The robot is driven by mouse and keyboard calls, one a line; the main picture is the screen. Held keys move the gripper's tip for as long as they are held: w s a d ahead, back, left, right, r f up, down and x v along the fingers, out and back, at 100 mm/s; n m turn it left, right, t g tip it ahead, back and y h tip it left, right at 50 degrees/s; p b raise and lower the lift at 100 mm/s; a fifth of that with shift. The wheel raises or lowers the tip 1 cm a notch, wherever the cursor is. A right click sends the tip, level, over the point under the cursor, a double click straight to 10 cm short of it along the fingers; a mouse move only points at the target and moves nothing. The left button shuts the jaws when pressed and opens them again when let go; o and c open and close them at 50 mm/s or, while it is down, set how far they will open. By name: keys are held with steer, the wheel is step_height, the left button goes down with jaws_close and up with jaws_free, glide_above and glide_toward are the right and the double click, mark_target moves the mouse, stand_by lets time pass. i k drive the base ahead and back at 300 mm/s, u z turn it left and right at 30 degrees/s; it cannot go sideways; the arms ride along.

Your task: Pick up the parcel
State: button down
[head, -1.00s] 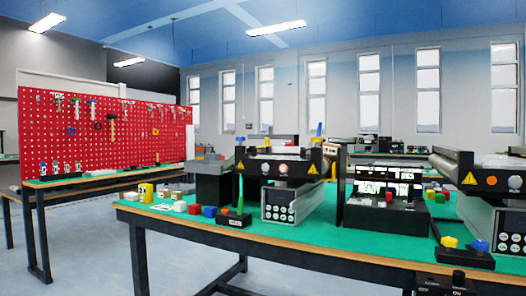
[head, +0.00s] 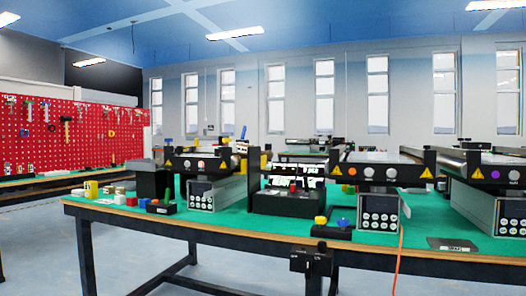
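I cannot pick out a parcel for certain in the head view. Small coloured blocks (head: 131,201) lie at the left end of the green-topped workbench (head: 270,222), too small to tell apart well. Mini conveyors stand on the bench: one at left (head: 214,190), one in the middle (head: 380,207) and one at the right edge (head: 508,215). Their belt tops are seen nearly edge-on, so what lies on them is mostly hidden. My gripper is not in view.
A yellow mug (head: 91,189) stands at the bench's left end. A dark box with lit screens (head: 290,192) sits between conveyors. An orange cable (head: 398,262) hangs over the front edge. A red pegboard (head: 60,135) stands behind at left. Floor at lower left is open.

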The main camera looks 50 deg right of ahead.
mark_target(242, 147)
steer(key=z, duration=0.05)
steer(key=k, duration=0.25)
steer(key=z, duration=1.2)
steer(key=i, duration=0.5)
steer(key=u, duration=1.45)
steer(key=i, duration=1.65)
steer(key=z, duration=2.8)
